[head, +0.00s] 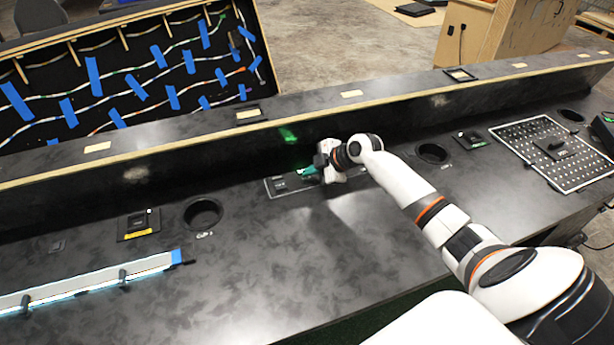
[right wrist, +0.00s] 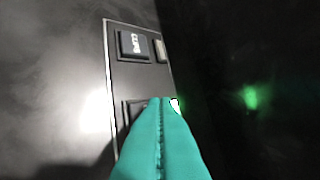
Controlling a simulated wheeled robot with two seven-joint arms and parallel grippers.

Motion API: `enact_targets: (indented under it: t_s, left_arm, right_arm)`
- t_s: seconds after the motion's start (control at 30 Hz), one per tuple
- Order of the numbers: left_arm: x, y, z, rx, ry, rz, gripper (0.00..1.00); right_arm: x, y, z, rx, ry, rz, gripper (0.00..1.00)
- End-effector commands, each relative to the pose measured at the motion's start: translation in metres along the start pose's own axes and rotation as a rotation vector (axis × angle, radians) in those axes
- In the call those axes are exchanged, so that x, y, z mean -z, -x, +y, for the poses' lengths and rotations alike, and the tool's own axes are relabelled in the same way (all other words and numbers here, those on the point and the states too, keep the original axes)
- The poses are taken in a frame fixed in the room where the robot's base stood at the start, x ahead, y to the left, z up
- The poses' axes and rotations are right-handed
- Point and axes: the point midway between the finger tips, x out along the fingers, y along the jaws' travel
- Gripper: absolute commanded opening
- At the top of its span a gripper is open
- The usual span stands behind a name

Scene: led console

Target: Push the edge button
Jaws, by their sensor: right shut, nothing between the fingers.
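A framed button panel (head: 281,185) lies on the dark console top at the foot of the raised ledge. In the right wrist view, one square black button (right wrist: 132,44) with white lettering, too blurred to read, sits at the far end of the panel. A second dark button (right wrist: 132,108) is partly hidden behind my fingers. I cannot tell which one is the edge button. My right gripper (head: 308,172) has teal fingers, shut and empty, over the panel's right part. Its fingertips (right wrist: 163,100) overlap the second button in view; contact cannot be told. My left gripper is not in view.
The raised ledge wall (head: 230,155) stands right behind the panel, with a green glow (head: 288,134) on it. A round hole (head: 203,213) and a light strip (head: 90,285) are at left. A perforated plate (head: 552,150) is at right. The front console top is clear.

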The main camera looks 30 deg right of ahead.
Motion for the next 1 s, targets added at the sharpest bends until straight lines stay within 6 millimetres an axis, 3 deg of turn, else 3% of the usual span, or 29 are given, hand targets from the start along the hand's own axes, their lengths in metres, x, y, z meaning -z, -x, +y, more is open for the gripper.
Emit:
enact_targets:
  t_s: [0.27,0.8,1.0]
  left_arm:
    - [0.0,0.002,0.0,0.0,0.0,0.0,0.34]
    - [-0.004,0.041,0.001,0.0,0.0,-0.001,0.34]
    - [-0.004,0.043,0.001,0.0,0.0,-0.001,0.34]
  right_arm:
    - [-0.002,0.002,-0.002,0.001,0.0,0.0,0.0]
    - [-0.028,0.039,-0.028,0.001,0.001,0.0,0.0]
    - [-0.031,0.042,-0.03,0.0,0.0,0.0,0.0]
